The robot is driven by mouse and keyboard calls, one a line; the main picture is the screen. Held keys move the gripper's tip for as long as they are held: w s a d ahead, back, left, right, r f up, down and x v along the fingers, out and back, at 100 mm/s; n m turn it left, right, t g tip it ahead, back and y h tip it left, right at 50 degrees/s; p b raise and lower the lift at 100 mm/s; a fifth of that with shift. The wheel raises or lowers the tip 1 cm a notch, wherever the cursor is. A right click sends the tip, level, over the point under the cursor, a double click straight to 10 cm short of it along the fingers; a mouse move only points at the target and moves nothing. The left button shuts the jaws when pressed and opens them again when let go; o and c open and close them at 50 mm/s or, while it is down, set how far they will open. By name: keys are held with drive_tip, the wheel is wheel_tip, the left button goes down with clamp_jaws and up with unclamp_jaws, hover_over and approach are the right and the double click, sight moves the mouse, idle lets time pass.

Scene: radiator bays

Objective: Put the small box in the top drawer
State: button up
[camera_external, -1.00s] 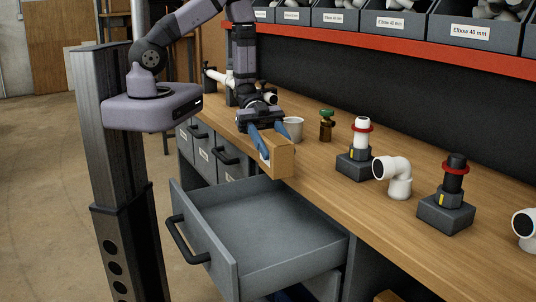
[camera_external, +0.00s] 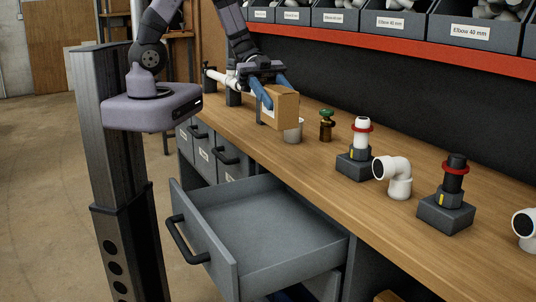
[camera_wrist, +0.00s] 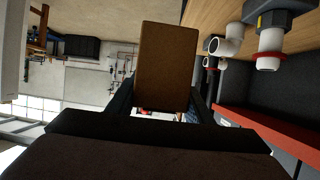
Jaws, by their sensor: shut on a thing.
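The small box (camera_external: 281,107) is a plain brown cardboard box. In the wrist view the box (camera_wrist: 166,68) stands out between the fingers. The top drawer (camera_external: 270,230) is grey, pulled out and empty where its floor shows. It lies below and nearer the camera than the box.
Labelled bins (camera_external: 400,22) line a red-edged shelf above.

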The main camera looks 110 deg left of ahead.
drive_tip(key=w+a+n+t+y, duration=0.1)
drive_tip(key=a, duration=0.3)
drive_tip(key=w+a+n+t+y, duration=0.1)
drive_tip(key=w+a+n+y, duration=0.1)
drive_tip(key=a, duration=0.1)
drive_tip(key=w+a+n+t+y, duration=0.1)
drive_tip(key=w+a+n+y, duration=0.1)
drive_tip(key=a, duration=0.2)
drive_tip(key=shift+w+a+r+t, duration=0.15)
drive_tip(key=shift+a+r+t, duration=0.15)
drive_tip(key=shift+a, duration=0.05)
drive_tip(key=s+a+n+g+y+b, duration=0.1)
drive_tip(key=s+a+n+y, duration=0.35)
drive_tip(key=a, duration=0.55)
drive_tip(key=s+a+n+g+y, duration=0.1)
drive_tip(key=s+a+n+y, duration=0.3)
drive_tip(key=a, duration=0.5)
drive_tip(key=s+a+n+g+y+b, duration=0.1)
drive_tip(key=s+a+n+y, duration=0.1)
drive_tip(key=a+n+y, duration=0.6)
drive_tip(key=shift+s+a+f+m+h+p, duration=0.1)
drive_tip(key=shift+a+f+m+h+p, duration=0.3)
drive_tip(key=shift+f, duration=1.6)
drive_tip(key=shift+w+a+f+m+h+p, duration=0.15)
drive_tip(key=shift+f+m, duration=0.35)
drive_tip(key=shift+f, duration=1.45)
drive_tip(key=shift+s+a+f+m+h+p, duration=0.15)
drive_tip(key=shift+a+f+m+h+p, duration=0.25)
drive_tip(key=shift+f, duration=1.6)
drive_tip(key=shift+d+f, duration=0.1)
